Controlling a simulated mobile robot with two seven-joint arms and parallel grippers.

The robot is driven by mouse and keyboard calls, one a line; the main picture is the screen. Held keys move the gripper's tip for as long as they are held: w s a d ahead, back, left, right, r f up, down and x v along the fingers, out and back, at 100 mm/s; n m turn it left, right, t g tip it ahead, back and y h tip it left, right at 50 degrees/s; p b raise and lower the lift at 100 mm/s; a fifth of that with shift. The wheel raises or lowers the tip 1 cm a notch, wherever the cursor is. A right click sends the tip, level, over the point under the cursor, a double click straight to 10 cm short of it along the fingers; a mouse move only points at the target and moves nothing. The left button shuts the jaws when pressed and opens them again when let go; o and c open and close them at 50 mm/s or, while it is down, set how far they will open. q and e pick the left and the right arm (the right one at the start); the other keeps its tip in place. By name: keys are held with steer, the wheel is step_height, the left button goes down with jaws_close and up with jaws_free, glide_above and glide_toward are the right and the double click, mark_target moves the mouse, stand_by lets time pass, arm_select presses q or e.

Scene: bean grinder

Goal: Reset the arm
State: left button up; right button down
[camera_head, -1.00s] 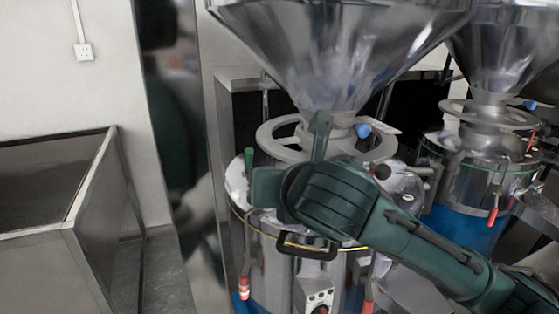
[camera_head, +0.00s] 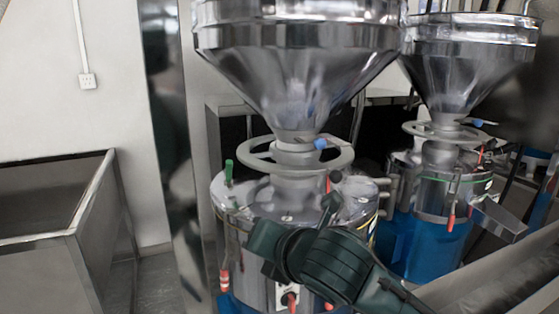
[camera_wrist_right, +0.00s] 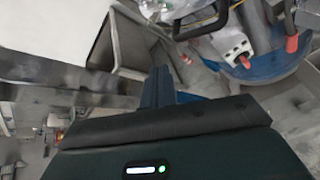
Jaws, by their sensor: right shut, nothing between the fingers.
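My right arm comes in from the lower right in the head view. The grinder has a large steel hopper (camera_head: 300,65), a grey handwheel (camera_head: 265,160) and a blue knob (camera_head: 320,144). My arm hides part of the grinder's front. I cannot tell whether the gripper touches the grinder. My left gripper is not in view.
A second grinder (camera_head: 440,195) with its own hopper (camera_head: 468,75) stands to the right behind. A steel bin (camera_head: 95,205) stands at the left. A grey metal edge (camera_head: 500,285) crosses the lower right. Grey floor (camera_head: 152,285) shows between bin and grinder.

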steer(key=s+d+f+m+p, duration=0.1)
steer(key=s+d+f+m, duration=0.1)
steer(key=f+m, duration=0.6)
steer(key=s+d+f+m+p, duration=0.1)
steer(key=s+d+f+m, duration=0.15)
steer(key=f+m, duration=0.6)
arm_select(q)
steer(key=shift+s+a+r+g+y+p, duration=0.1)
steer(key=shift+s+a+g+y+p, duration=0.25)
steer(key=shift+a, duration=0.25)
arm_select(e)
steer(key=s+d+f+m+h, duration=0.2)
steer(key=s+d+f+m, duration=1)
steer(key=s+f+m, duration=0.2)
steer(key=shift+s+d+f+g+h, duration=0.15)
steer(key=shift+s+f+g+h, duration=0.25)
steer(key=shift+f, duration=0.45)
